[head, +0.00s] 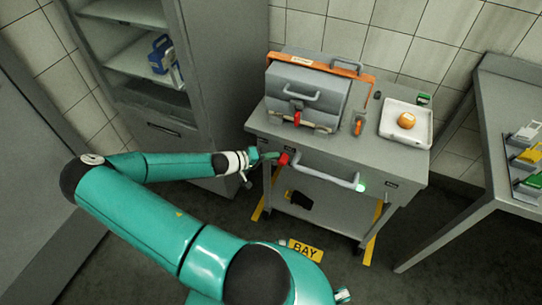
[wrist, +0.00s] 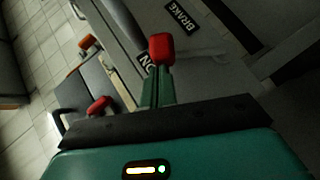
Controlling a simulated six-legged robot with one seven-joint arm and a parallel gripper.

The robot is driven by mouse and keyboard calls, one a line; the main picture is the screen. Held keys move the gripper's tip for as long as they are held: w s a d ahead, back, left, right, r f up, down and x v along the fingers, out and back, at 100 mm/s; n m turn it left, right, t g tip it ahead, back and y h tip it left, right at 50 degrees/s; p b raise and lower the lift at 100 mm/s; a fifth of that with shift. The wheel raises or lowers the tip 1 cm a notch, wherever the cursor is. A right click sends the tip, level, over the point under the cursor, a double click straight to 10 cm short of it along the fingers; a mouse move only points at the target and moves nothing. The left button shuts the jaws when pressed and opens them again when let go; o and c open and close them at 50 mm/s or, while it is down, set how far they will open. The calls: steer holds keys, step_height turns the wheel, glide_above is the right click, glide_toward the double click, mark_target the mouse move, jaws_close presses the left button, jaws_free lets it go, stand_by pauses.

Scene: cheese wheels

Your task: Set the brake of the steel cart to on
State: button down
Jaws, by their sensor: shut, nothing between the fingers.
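The steel cart (head: 405,170) stands against the tiled wall with a push bar (head: 325,178) across its front. A red brake knob (head: 284,159) is at the front left of the cart, and it also shows in the wrist view (wrist: 161,47). A BRAKE label (wrist: 182,16) and an ON label (wrist: 146,63) are on the cart near the knob. My gripper (head: 268,156) is shut with its fingertips right at the red knob; I cannot tell whether they touch it. The fingers hide part of the knob's lever and its surroundings.
On the cart stand a grey lidded box (head: 300,92) with a red latch, an orange-handled tool (head: 358,124) and a white tray (head: 405,137) with an orange wheel (head: 407,120). A cabinet (head: 205,80) is at left, a grey table (head: 485,150) at right. A BAY floor sign (head: 305,250) lies in front.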

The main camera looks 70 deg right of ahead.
steer(key=w+a+r, duration=0.5)
steer(key=w+a, duration=0.1)
steer(key=w, duration=0.4)
steer(key=shift+w+r, duration=0.15)
steer(key=shift+r, duration=0.1)
steer(key=shift+a, duration=0.1)
